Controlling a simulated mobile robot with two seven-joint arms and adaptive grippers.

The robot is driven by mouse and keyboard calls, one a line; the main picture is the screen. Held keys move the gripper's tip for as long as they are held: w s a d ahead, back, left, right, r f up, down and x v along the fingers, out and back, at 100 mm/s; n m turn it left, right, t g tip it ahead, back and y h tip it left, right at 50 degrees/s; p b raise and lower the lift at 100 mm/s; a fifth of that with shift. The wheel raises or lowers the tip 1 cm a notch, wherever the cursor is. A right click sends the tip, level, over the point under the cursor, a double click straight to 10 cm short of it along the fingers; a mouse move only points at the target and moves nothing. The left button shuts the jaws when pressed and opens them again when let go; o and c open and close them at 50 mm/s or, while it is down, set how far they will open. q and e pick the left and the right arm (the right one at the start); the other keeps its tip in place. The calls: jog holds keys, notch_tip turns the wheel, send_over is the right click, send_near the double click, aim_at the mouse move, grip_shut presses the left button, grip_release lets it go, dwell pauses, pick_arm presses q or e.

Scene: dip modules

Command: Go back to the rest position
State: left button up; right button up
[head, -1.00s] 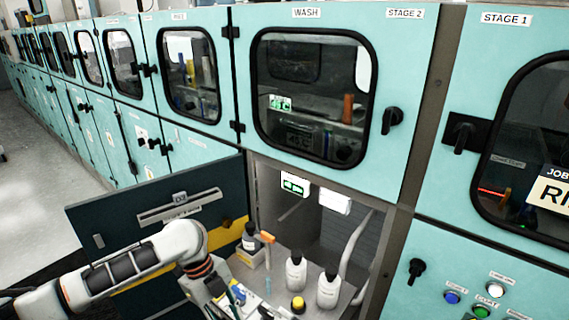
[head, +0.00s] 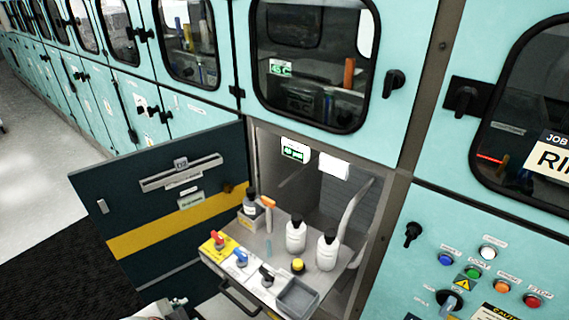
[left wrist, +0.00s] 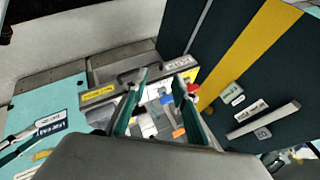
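In the left wrist view my left gripper (left wrist: 160,80) is open, its two green-padded fingers apart with nothing between the tips. The pull-out shelf with its items shows beyond the fingers. In the head view only a small piece of my left arm (head: 168,308) shows at the bottom edge; the gripper itself is out of that view. My right gripper is in neither view.
An open dark door (head: 160,235) with a yellow stripe stands left of the cabinet. The pulled-out shelf (head: 265,245) holds red, blue and black handles, white bottles (head: 327,252), and a grey tray (head: 297,297). A button panel (head: 480,275) is at right.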

pick_arm(q)
jog(key=s+a+r+n+y, duration=0.1)
jog(key=s+a+n+y, duration=0.1)
jog(key=s+a, duration=0.35)
jog(key=s+a+r+n+y, duration=0.2)
jog(key=a, duration=0.6)
jog(key=w+d+f+n+t+h, duration=0.1)
jog(key=d+f+n+t+h, duration=0.2)
jog(key=d+f, duration=1.1)
notch_tip(320, 180, down, 3)
jog(key=h, duration=0.3)
jog(key=shift+d, duration=0.4)
jog(key=shift+w+r, duration=0.1)
jog(key=shift+w, duration=0.05)
